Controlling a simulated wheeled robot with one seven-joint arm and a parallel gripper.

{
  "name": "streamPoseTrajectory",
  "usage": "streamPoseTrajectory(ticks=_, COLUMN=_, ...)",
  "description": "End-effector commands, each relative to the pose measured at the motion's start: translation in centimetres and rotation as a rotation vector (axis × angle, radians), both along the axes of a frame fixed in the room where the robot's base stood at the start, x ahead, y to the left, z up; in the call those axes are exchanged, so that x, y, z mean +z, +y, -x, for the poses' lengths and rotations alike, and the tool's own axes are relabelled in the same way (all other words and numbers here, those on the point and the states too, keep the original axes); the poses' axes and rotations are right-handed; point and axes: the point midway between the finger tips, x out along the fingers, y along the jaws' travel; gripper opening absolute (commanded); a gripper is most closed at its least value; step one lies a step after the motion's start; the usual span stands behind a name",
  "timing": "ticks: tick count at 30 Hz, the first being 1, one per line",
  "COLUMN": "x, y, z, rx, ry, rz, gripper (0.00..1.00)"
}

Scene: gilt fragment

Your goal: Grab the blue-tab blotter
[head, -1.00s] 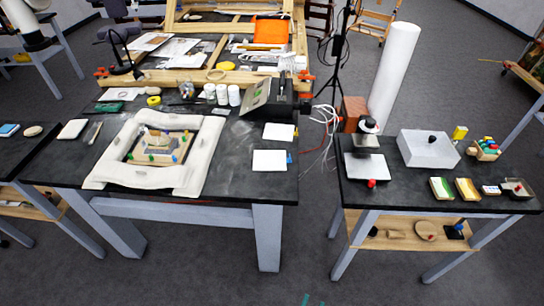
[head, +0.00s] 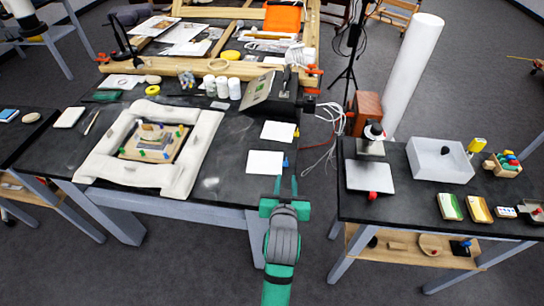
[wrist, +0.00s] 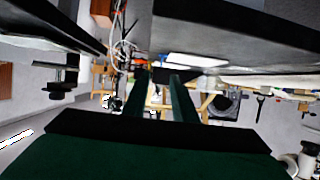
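The blue-tab blotter (head: 265,163) is a flat white pad near the front right corner of the dark table, with a small blue tab (head: 285,162) on its right edge. A second white blotter (head: 279,131) with an orange-yellow tab lies just behind it. My green gripper (head: 286,186) is in front of the table edge, close to the blue-tab blotter and apart from it. Its two fingers are spread with nothing between them. In the wrist view my gripper (wrist: 160,80) points toward a white pad (wrist: 197,60), seen nearly edge-on, probably the same blotter.
A cushioned frame (head: 200,155) holding a fragment lies left on the table. A dark boxed device (head: 275,95) stands behind the blotters. A second table (head: 400,205) with trays and a white box (head: 440,160) is at right, across a gap.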

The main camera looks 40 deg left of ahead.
Motion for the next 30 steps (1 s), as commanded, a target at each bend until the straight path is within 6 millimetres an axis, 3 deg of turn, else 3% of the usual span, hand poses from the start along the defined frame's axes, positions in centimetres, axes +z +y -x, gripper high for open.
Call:
streamPoseTrajectory(ticks=4, x=0.2, y=1.4, z=-0.6, rx=0.018, ry=0.002, rz=0.003, gripper=0.25)
streamPoseTrajectory(ticks=12, x=-1.3, y=3.9, z=-3.1, rx=0.027, ry=0.002, rz=0.004, gripper=0.25)
streamPoseTrajectory(ticks=20, x=-2.0, y=4.6, z=-4.6, rx=0.022, ry=0.002, rz=0.003, gripper=0.25)
streamPoseTrajectory(ticks=30, x=-3.5, y=6.6, z=-7.9, rx=0.019, ry=0.001, rz=0.003, gripper=0.25)
